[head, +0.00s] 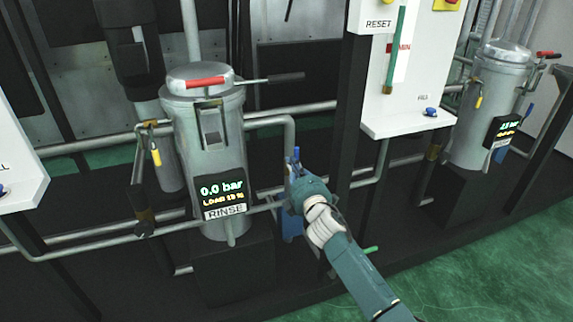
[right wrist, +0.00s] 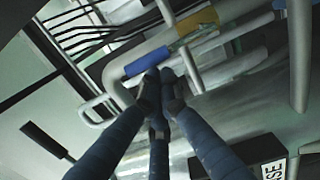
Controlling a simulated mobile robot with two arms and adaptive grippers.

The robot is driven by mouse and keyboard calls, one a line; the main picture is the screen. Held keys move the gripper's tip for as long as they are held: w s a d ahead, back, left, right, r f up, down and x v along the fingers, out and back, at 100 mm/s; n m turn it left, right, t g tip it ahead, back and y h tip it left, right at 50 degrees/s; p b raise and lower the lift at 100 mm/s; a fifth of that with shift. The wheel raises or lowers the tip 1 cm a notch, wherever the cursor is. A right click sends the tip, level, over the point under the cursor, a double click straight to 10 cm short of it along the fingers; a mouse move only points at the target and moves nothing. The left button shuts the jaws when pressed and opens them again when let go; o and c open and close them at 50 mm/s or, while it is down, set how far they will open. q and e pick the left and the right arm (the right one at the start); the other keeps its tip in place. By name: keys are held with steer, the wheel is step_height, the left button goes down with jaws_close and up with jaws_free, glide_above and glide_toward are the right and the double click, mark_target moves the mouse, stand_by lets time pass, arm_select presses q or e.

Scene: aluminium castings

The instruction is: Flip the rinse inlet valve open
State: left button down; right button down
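The rinse vessel (head: 208,130) stands left of centre in the head view, its display reading 0.0 bar, LOAD 18% and RINSE. A valve with a blue lever (right wrist: 147,62) shows near the centre of the right wrist view, beside bent grey pipes. A small blue part (head: 296,153) at the pipe right of the vessel appears to be the same lever. My right gripper (right wrist: 158,82) has its fingers drawn together, with the tips right by the blue lever. Whether they touch it I cannot tell. In the head view the gripper (head: 293,170) partly hides the valve. My left gripper is not in view.
A yellow lever (head: 155,155) hangs left of the vessel. A red-handled bar (head: 206,82) lies across its lid. A dark post (head: 350,120) and white RESET panel (head: 405,85) stand close right of my gripper. A second vessel (head: 488,105) is farther right. Green floor (head: 470,260) lies clear.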

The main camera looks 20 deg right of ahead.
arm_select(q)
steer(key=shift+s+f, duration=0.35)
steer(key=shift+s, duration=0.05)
arm_select(e)
steer(key=shift+d+r+m, duration=0.15)
steer(key=shift+r+m, duration=0.1)
steer(key=shift+m, duration=0.05)
steer(key=shift+s, duration=0.1)
